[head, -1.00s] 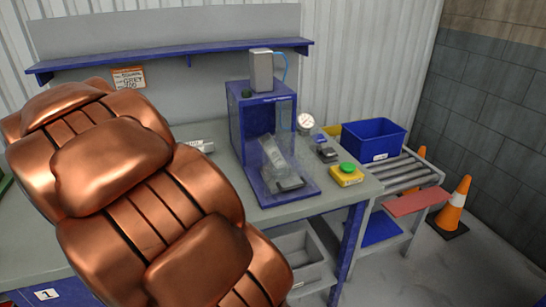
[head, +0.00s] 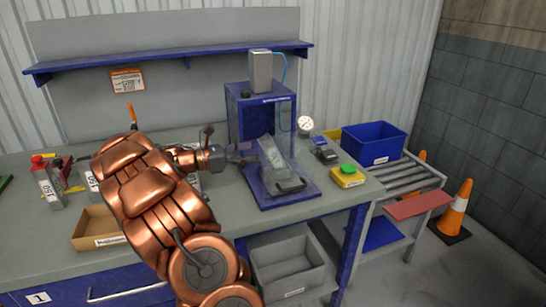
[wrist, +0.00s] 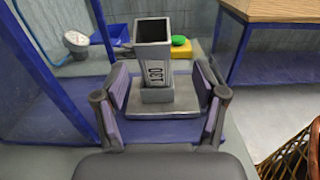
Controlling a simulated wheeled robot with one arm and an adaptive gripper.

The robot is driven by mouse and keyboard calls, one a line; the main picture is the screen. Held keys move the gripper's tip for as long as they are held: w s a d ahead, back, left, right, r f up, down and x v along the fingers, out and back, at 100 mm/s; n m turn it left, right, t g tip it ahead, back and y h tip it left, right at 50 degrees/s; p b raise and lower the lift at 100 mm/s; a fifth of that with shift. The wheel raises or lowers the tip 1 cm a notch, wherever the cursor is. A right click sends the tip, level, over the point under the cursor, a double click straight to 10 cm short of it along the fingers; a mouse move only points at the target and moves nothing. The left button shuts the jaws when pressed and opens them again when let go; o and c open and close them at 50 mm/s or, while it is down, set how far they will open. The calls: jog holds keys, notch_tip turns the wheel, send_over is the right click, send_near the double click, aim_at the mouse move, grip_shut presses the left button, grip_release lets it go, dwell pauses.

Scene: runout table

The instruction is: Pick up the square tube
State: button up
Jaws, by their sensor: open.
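The square tube (wrist: 153,62) is grey, open at the top and marked 130. It stands upright in a base on a grey plate (wrist: 128,112) in the wrist view. My gripper (wrist: 162,85) is open, with one finger to each side of the tube's lower part; I cannot tell whether either finger touches it. In the head view my gripper (head: 240,152) is at the left side of the blue press (head: 237,115). The tube (head: 273,152) shows there only faintly, behind the clear guard.
A yellow box with a green button (head: 347,177) is right of the press. A blue bin (head: 374,141) and rollers (head: 395,172) lie further right, beside a traffic cone (head: 455,208).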

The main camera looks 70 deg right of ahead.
jog(key=shift+w+d+p+x, duration=0.1)
jog(key=shift+p+x, duration=0.3)
jog(key=shift+x, duration=1.6)
jog(key=shift+w+d+p+x, duration=0.15)
jog(key=shift+p+x, duration=0.2)
jog(key=shift+x, duration=1.65)
grip_shut()
